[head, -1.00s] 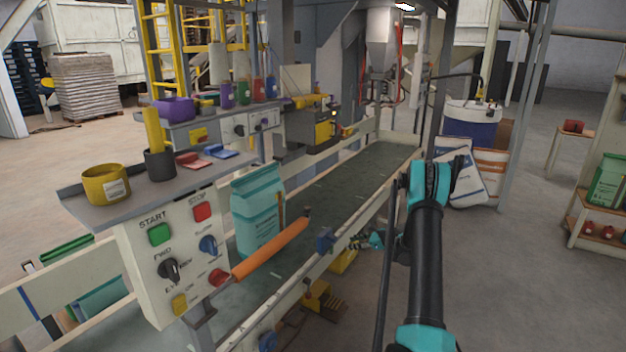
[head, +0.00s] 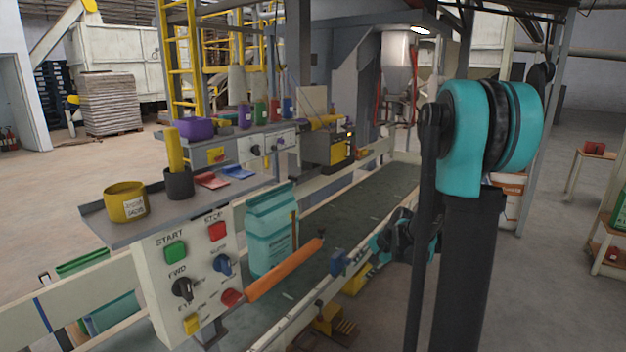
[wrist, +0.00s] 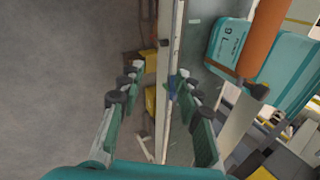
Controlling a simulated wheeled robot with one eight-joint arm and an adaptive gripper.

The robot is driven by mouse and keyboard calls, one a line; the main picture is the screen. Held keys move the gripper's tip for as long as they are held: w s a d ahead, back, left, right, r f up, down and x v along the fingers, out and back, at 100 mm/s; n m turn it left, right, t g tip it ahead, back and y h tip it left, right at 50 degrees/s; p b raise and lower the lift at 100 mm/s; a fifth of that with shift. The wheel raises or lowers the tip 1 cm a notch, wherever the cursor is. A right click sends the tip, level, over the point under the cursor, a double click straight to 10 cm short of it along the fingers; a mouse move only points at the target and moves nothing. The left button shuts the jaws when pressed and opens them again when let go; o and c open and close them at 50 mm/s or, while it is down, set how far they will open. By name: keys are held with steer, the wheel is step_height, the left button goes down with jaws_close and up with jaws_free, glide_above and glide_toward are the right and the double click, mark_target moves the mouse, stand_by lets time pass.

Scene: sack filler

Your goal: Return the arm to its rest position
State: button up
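My arm (head: 490,140), black with teal joints, rises at the right of the head view with its elbow bent high. My gripper (head: 402,238) shows small and dark beyond the forearm, beside the conveyor's near rail, and is partly hidden. In the wrist view my gripper (wrist: 157,85) has its two green-padded fingers spread well apart. Nothing is between them; the grey floor and a pale rail show beyond the gap.
The conveyor (head: 375,205) carries a teal sack (head: 270,235) beside an orange bar (head: 285,270). A control panel (head: 190,270) with buttons and knobs stands at the left. The sack and bar also show at the wrist view's right.

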steer(key=s+d+n+h, duration=0.1)
steer(key=s+n, duration=0.3)
steer(key=s, duration=0.8)
steer(key=s+d+f+n+h, duration=0.1)
steer(key=s+n+h, duration=0.2)
steer(key=s, duration=0.9)
steer(key=n, duration=0.2)
steer(key=shift+d+f+n, duration=0.25)
steer(key=shift+d+n, duration=0.05)
steer(key=shift+d, duration=0.1)
